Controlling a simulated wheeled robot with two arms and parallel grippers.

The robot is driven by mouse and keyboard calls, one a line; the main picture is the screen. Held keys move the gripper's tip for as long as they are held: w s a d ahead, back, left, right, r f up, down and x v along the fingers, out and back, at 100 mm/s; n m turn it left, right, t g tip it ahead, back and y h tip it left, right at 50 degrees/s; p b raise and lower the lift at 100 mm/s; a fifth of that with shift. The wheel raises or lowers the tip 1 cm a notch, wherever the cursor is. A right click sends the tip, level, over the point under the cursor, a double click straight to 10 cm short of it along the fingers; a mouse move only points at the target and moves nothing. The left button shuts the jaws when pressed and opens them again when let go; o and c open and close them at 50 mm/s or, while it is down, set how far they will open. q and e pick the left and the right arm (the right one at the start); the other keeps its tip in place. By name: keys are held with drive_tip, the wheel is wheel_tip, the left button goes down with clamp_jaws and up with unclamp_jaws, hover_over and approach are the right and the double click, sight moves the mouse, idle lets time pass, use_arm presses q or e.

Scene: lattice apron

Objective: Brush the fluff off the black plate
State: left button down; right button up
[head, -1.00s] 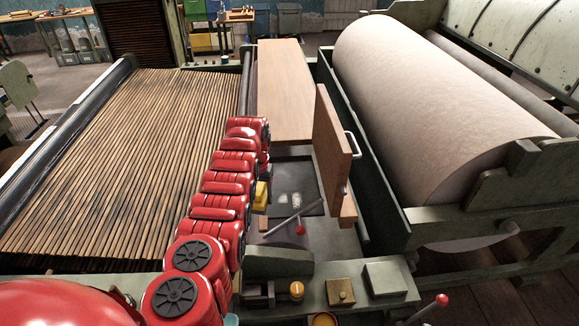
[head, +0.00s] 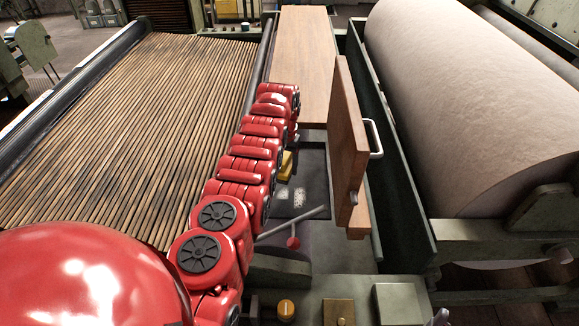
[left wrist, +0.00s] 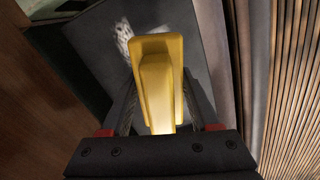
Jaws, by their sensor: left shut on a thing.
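The black plate (head: 318,180) lies in the recess between the slatted bed and the upright wooden board. Pale fluff (head: 299,197) sits on it in two patches. The left wrist view shows the plate (left wrist: 90,45) with a fluff patch (left wrist: 124,33) just beyond the tool. My left gripper (left wrist: 158,110) is shut on a yellow block-shaped tool (left wrist: 158,60), which hides part of the plate. In the head view the yellow tool (head: 286,166) shows at the plate's left side, behind the fluff. My red arm hides most of the gripper. Contact with the plate cannot be told.
The upright wooden board (head: 346,140) with a metal handle stands close to the plate's right. A lever with a red knob (head: 293,243) crosses in front. The slatted bed (head: 120,120) lies left, a large pale roll (head: 470,110) right.

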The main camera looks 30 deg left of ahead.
sight(286, 189)
use_arm(q)
drive_tip(key=shift+w+f+b, duration=0.25)
drive_tip(key=shift+f+b, duration=0.05)
drive_tip(key=shift+f, duration=0.35)
drive_tip(key=shift+s+f+b, duration=0.15)
drive_tip(key=shift+f+b, duration=0.55)
drive_tip(key=shift+b, duration=0.1)
wheel_tip(286, 189, down, 4)
drive_tip(key=b, duration=0.3)
drive_tip(key=shift+r, duration=0.25)
drive_tip(key=shift+f+b, duration=0.95)
drive_tip(key=shift+b, duration=0.1)
